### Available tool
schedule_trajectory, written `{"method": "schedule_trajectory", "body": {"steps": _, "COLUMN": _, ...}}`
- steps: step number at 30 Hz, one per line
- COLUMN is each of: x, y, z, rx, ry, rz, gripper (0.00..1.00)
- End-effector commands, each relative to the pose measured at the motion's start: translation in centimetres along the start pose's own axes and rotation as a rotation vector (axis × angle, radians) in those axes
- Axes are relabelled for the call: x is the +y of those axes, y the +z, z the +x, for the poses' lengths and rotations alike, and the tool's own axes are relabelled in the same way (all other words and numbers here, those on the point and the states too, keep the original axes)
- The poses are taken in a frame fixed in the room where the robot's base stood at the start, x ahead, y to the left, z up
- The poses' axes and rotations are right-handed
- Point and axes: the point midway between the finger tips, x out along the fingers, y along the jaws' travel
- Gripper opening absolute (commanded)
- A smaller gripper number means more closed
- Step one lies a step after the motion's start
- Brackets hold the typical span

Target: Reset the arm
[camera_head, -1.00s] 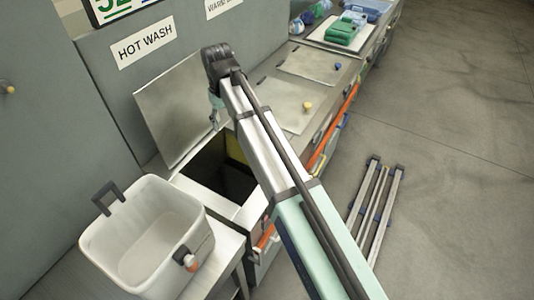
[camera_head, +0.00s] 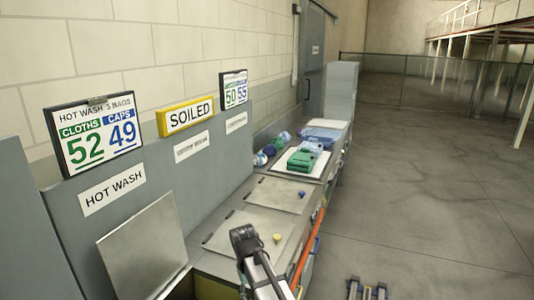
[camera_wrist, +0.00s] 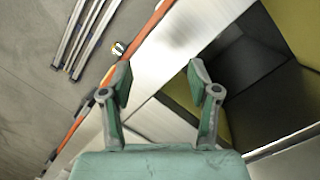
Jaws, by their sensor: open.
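My gripper (camera_wrist: 160,85) shows in the wrist view with its two fingers spread apart and nothing between them. It points down over the steel counter edge beside an open bin (camera_wrist: 265,85) with a dark inside and yellow-green walls. In the head view my arm rises from the bottom edge, and its end is in front of the counter; the fingers are hidden there. The raised steel lid (camera_head: 143,248) of the hot wash bin leans against the grey back panel at the lower left.
An orange rail (camera_wrist: 146,32) runs along the counter front. Metal rails (camera_wrist: 85,38) lie on the floor. Open floor (camera_head: 430,190) is at the right.

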Motion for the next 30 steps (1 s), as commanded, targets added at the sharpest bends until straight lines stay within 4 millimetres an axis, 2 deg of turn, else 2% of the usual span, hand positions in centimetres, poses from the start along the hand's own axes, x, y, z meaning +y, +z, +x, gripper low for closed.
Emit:
{"method": "schedule_trajectory", "body": {"steps": 1, "x": 2.5, "y": 2.1, "z": 2.1, "rx": -0.030, "ry": 0.008, "rz": 0.043, "gripper": 0.61}}
{"method": "schedule_trajectory", "body": {"steps": 4, "x": 6.3, "y": 5.1, "z": 5.6, "rx": -0.081, "ry": 0.024, "rz": 0.116, "gripper": 0.61}}
{"method": "schedule_trajectory", "body": {"steps": 6, "x": 6.0, "y": 5.4, "z": 8.9, "rx": -0.097, "ry": 0.013, "rz": 0.112, "gripper": 0.61}}
{"method": "schedule_trajectory", "body": {"steps": 8, "x": 6.1, "y": 6.3, "z": 11.3, "rx": -0.115, "ry": 0.005, "rz": 0.116, "gripper": 0.61}}
{"method": "schedule_trajectory", "body": {"steps": 14, "x": 6.7, "y": 10.4, "z": 19.7, "rx": -0.174, "ry": -0.027, "rz": 0.140, "gripper": 0.61}}
{"method": "schedule_trajectory", "body": {"steps": 21, "x": 6.5, "y": 17.0, "z": 29.1, "rx": -0.250, "ry": -0.073, "rz": 0.176, "gripper": 0.61}}
{"method": "schedule_trajectory", "body": {"steps": 30, "x": 5.1, "y": 26.6, "z": 38.4, "rx": -0.342, "ry": -0.137, "rz": 0.230, "gripper": 0.61}}
